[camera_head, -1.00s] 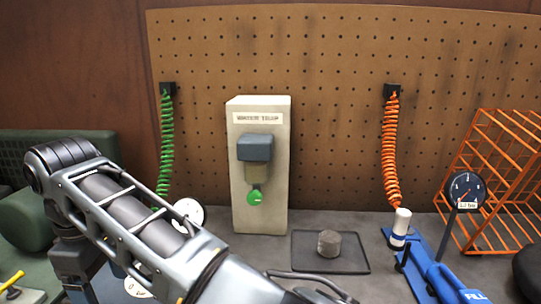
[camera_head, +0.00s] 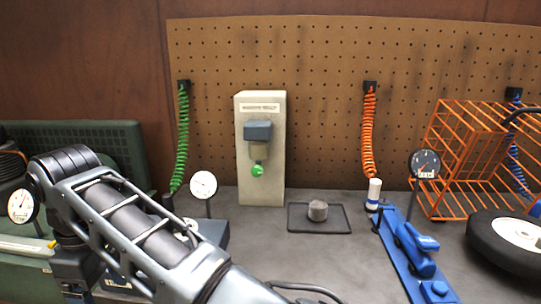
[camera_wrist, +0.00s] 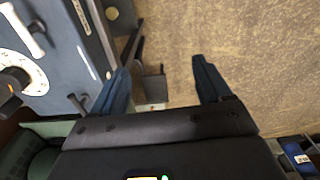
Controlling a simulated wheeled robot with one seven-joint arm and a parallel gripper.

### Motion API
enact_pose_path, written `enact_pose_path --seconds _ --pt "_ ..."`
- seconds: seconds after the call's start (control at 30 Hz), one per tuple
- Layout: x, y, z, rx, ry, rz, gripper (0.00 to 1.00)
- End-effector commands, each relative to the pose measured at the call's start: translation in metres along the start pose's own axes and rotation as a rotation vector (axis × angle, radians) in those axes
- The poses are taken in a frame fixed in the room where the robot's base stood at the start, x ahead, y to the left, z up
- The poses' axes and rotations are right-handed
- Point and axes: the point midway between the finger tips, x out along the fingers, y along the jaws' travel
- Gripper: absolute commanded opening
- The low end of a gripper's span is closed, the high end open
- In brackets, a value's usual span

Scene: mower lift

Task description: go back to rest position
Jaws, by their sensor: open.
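My gripper (camera_wrist: 160,92) shows in the wrist view with its two dark blue fingers spread apart. Nothing is between the fingers, and a mottled tan surface lies beyond them. In the head view my arm stretches from the left side to the bottom edge. My gripper is out of that view.
A pale water trap block (camera_head: 262,180) stands by the pegboard (camera_head: 320,60). A black tray (camera_head: 335,220) holds a grey cylinder (camera_head: 317,210). A blue tool (camera_head: 410,258), orange rack (camera_head: 450,170) and wheel (camera_head: 500,243) are at right. A gauge (camera_head: 203,184) stands near my arm.

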Motion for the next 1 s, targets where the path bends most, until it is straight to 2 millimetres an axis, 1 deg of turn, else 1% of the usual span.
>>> enact_pose_path --seconds 0.03,0.27,0.47,0.57,0.67,0.7,0.77,0.8,0.9,1.0 --pt "0.007 -0.001 0.001 0.006 0.009 -0.004 0.78" --pt "0.034 -0.008 0.001 0.025 0.066 -0.014 0.78" --pt "0.069 -0.018 0.004 0.063 0.144 -0.027 0.78" --pt "0.09 -0.025 0.006 0.093 0.197 -0.035 0.78" --pt "0.115 -0.035 0.01 0.135 0.267 -0.043 0.78" --pt "0.127 -0.039 0.013 0.16 0.3 -0.047 0.78" --pt "0.145 -0.048 0.018 0.201 0.353 -0.051 0.78" --pt "0.156 -0.053 0.022 0.23 0.39 -0.053 0.78" --pt "0.179 -0.065 0.033 0.31 0.479 -0.05 0.78" --pt "0.198 -0.077 0.048 0.395 0.561 -0.041 0.78"
